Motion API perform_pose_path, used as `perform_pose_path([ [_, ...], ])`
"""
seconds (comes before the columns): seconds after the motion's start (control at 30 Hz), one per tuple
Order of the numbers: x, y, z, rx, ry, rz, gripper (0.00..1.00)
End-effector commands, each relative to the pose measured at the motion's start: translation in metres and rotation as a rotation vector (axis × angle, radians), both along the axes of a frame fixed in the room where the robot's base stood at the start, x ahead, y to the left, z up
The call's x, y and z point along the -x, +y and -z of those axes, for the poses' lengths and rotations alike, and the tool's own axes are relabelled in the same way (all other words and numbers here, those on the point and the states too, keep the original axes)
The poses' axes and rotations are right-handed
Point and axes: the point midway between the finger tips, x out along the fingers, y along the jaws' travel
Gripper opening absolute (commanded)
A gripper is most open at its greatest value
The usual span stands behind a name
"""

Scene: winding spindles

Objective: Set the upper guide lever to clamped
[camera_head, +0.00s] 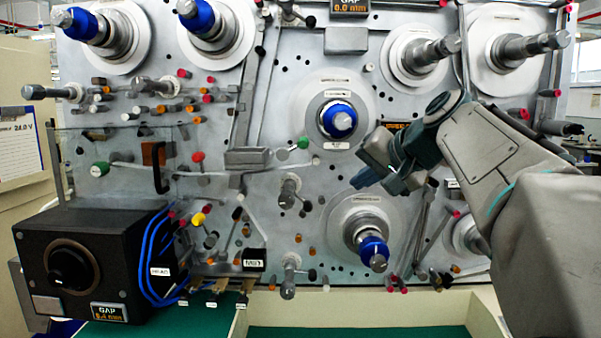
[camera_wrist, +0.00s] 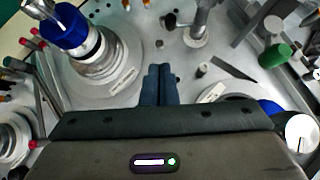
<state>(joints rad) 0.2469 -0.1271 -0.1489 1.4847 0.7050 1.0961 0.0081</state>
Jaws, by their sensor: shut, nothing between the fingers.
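A short lever with a green knob (camera_head: 303,143) sits on the panel left of and below the middle blue-capped spindle. The green knob also shows at the right in the wrist view (camera_wrist: 277,56). I cannot read a label that marks it as the upper guide lever, nor its set position.
A blue-capped spindle (camera_head: 340,121) is just above left of my gripper, and another (camera_head: 373,252) is below it. Metal posts (camera_head: 288,192) stick out to the left. A black box (camera_head: 85,265) and clear cover (camera_head: 115,165) fill the lower left.

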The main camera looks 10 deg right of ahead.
Motion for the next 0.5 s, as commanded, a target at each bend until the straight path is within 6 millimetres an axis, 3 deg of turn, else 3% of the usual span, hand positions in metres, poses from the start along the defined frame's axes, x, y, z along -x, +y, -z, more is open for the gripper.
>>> perform_pose_path([
  [0.03, -0.0019, -0.0017, -0.0136, -0.007, -0.015, 0.002, 0.0],
  [0.13, -0.0031, -0.001, -0.0221, -0.015, -0.031, -0.001, 0.0],
  [0.5, -0.0054, 0.0025, -0.0202, -0.015, -0.031, -0.007, 0.0],
])
